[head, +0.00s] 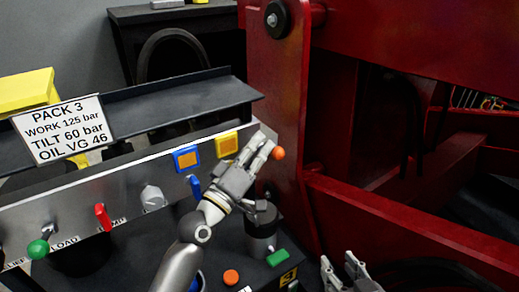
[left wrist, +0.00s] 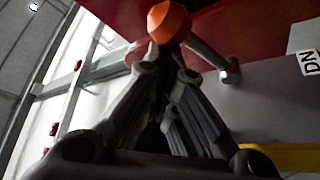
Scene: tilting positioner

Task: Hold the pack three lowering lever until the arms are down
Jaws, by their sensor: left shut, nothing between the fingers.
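An orange ball knob (head: 278,153) sits at the right end of the pack three panel, beside the red frame. It also shows in the left wrist view (left wrist: 169,22), just beyond my fingertips. A label reading DN (left wrist: 310,62) is on the grey face there. My left gripper (head: 265,146) is shut and empty, its fingertips at the knob; whether they touch it I cannot tell. My right gripper (head: 343,268) is low in the head view, open and away from the panel.
The pack three sign (head: 62,130) stands at the left. The panel holds a green knob (head: 38,249), a red lever (head: 103,217), a grey knob (head: 153,197) and a blue lever (head: 195,187). Large red arms (head: 410,225) fill the right side.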

